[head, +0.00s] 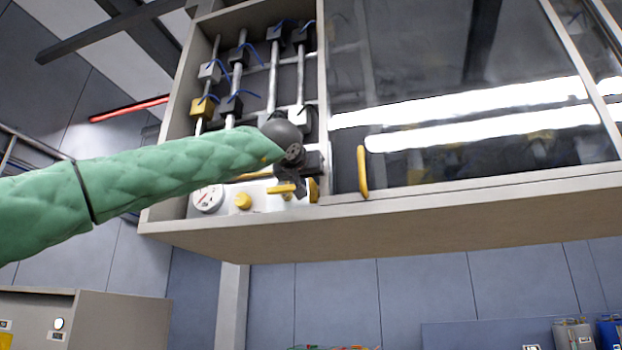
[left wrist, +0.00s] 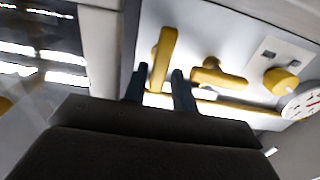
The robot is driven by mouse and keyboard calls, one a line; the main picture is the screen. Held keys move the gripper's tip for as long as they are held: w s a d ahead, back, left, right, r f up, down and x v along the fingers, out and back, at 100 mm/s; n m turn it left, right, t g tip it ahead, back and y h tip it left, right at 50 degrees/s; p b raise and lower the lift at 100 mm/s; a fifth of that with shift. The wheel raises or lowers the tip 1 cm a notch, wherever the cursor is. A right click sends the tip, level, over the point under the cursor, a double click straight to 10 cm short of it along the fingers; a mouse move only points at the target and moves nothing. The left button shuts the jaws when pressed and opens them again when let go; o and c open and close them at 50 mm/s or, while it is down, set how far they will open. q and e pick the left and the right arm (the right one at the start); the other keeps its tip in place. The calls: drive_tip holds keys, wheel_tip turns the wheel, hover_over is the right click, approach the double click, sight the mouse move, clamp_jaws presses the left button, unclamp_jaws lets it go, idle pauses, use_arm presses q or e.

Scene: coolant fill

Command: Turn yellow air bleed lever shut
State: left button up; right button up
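Two yellow levers sit on a white panel (left wrist: 225,42) inside the open cabinet. One long lever (left wrist: 163,55) has its near end between the two fingertips of my left gripper (left wrist: 160,90). The fingers are apart, one on each side of it, with narrow gaps; contact cannot be told. The other lever, T-shaped (left wrist: 218,76), is to the right in the left wrist view. No label tells which is the air bleed lever. My right gripper is out of view.
A yellow knob (head: 243,201) and a round gauge (head: 208,198) are left of the levers in the head view. Pipes and valves with blue ties fill the cabinet above. A glass door with a yellow handle (head: 362,172) is to the right. The cabinet's lower ledge (head: 400,218) runs below.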

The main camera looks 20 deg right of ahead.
use_arm(q)
drive_tip(key=shift+w+d+r, duration=0.1)
drive_tip(key=shift+w+d, duration=0.15)
drive_tip(key=shift+w, duration=0.3)
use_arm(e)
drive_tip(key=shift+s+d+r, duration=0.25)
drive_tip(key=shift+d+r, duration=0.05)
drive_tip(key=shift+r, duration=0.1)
use_arm(q)
drive_tip(key=shift+d, duration=0.1)
drive_tip(key=shift+c, duration=0.5)
clamp_jaws()
